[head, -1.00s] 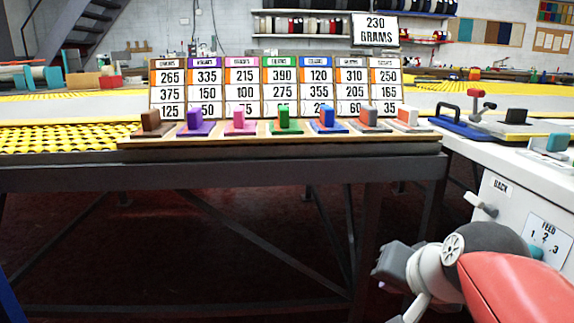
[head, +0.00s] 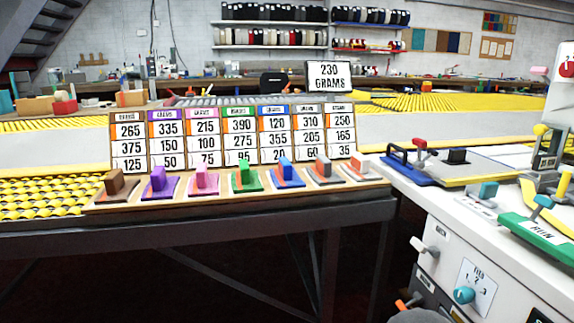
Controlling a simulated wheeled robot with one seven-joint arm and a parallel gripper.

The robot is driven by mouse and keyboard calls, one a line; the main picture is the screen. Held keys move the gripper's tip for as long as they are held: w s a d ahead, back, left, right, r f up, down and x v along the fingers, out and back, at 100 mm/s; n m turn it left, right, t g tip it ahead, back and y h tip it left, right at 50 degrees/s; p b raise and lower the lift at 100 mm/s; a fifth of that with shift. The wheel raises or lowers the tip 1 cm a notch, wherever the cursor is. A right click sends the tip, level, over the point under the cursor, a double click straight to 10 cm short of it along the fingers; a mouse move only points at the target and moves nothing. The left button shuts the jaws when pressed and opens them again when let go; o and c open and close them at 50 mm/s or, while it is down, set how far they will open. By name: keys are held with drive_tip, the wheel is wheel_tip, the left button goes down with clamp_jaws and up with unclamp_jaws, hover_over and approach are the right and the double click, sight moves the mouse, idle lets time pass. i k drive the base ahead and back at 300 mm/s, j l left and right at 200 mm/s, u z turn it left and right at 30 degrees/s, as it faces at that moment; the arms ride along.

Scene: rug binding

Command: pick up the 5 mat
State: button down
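Several small mats with upright block handles stand in a row on a wooden board. From left they are brown (head: 115,187), purple (head: 159,184), pink (head: 203,180), green (head: 244,177), blue (head: 287,174), grey with orange (head: 325,171) and white with orange (head: 360,167). I cannot read a 5 on any mat, so I cannot tell which is the 5 mat. Number cards (head: 188,140) stand behind the row, one per mat. My gripper is not in view; only a grey rounded part of my arm shows at the bottom edge.
A sign (head: 330,76) reads 230 grams. A white machine cabinet (head: 450,245) stands at right, with a blue-handled plate (head: 412,166), a green RUN lever plate (head: 540,232) and knobs. Yellow roller belts (head: 40,196) lie at left. The floor under the table is dark.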

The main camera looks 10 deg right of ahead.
sight(457, 167)
drive_tip(key=i+j, duration=0.1)
drive_tip(key=i+j+z, duration=0.2)
drive_tip(key=i+z, duration=0.25)
drive_tip(key=i+j+z, duration=0.2)
drive_tip(key=j+z, duration=0.2)
drive_tip(key=i+l, duration=0.05)
